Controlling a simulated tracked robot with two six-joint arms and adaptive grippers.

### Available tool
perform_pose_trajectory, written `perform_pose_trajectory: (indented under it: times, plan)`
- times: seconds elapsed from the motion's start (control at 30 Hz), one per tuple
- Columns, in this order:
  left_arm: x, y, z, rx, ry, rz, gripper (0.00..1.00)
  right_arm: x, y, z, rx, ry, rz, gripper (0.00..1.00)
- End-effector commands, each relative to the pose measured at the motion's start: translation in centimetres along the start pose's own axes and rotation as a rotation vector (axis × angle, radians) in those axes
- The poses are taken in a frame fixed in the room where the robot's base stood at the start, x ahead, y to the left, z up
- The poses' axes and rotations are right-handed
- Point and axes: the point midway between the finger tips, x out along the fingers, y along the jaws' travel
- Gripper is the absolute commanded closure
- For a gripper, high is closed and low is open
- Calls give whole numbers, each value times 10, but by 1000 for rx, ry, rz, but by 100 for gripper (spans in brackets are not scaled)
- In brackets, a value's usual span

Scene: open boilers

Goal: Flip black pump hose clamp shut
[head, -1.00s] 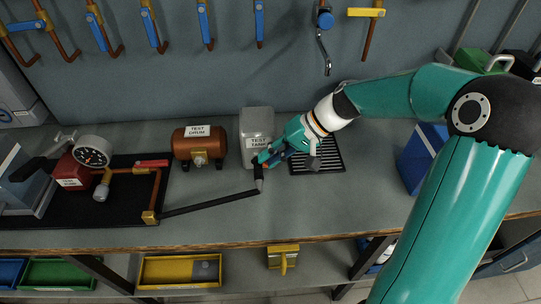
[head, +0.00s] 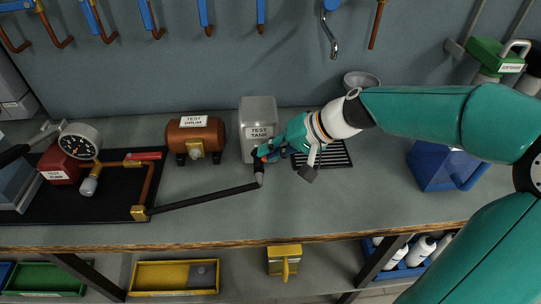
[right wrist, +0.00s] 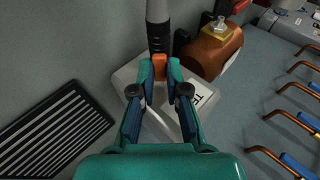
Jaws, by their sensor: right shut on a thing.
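A thin black hose (head: 205,197) runs over the bench from a brass fitting (head: 139,213) to a short grey end piece (head: 259,174) in front of the grey test tank (head: 257,117). My right gripper (head: 260,157) is shut at this end of the hose. In the right wrist view my right gripper (right wrist: 160,68) has its fingers closed against the black ribbed part (right wrist: 158,38) below a grey cylinder. An orange piece shows between the fingertips. My left gripper is not in view.
The red test pump (head: 60,167) with a gauge stands on a black mat at left. A copper test drum (head: 196,140) stands beside the tank. A black grate (head: 330,156) and a blue container (head: 440,170) lie to the right. The bench front is mostly clear.

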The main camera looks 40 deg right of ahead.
Motion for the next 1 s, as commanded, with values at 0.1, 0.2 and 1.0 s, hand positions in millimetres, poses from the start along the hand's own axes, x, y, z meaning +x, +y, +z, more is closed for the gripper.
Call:
perform_pose_trajectory:
  times: [0.1,0.2,1.0]
  plan:
    - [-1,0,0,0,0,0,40,0,1,0,1,-1,3,100]
    - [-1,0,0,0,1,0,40,0,1,0,0,-2,3,83]
    - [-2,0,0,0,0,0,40,-45,0,-2,-1,4,1,60]
